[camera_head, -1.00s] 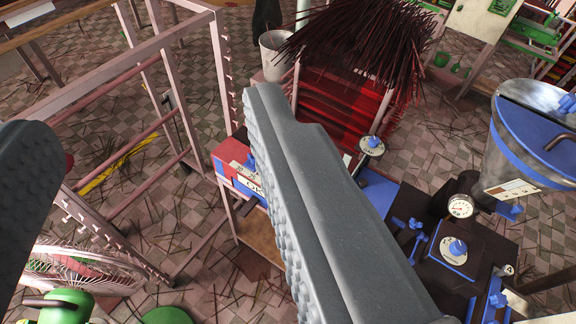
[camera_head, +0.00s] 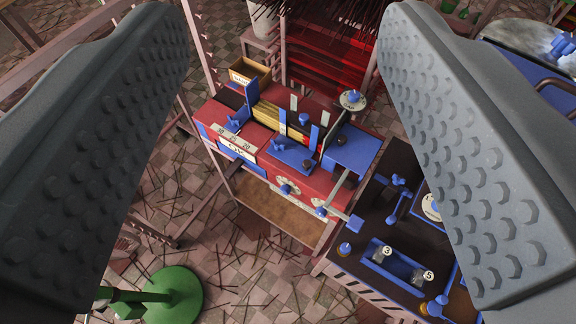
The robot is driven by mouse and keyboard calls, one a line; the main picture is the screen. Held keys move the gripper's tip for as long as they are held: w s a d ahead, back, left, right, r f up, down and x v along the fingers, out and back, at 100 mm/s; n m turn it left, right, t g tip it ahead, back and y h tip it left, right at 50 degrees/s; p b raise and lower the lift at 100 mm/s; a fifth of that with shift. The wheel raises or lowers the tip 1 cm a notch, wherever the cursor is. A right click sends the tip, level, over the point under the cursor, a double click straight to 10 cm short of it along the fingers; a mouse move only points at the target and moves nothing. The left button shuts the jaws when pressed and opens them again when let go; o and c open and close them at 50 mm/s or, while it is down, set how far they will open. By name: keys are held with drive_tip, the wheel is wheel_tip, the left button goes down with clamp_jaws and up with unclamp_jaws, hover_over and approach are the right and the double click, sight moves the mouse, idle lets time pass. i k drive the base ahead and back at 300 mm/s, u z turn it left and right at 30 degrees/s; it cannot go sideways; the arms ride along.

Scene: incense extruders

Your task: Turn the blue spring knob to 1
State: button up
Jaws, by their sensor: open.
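My gripper (camera_head: 283,14) is open, its two grey ridged fingers wide apart and empty. Between and beyond them a red and blue machine (camera_head: 262,142) stands on a wooden stand. Its front has a blue knob on a pale dial (camera_head: 287,189) and another blue knob (camera_head: 321,211) to the right, beside a pale dial. A round white dial with a blue knob (camera_head: 353,97) stands at the machine's back right. I cannot read the dial labels, so I cannot tell which one is the spring knob or its setting. No knob is touched.
A dark bench (camera_head: 352,252) with blue fittings and tags 3 and 5 adjoins at the lower right, partly behind the right finger. A blue-topped metal tank (camera_head: 530,70) is at the upper right. A green round base (camera_head: 172,295) is at the lower left. Dark sticks litter the floor.

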sight(320, 211)
drive_tip(key=k, duration=1.3)
drive_tip(key=z, duration=0.35)
drive_tip(key=i, duration=0.85)
drive_tip(key=u, duration=0.2)
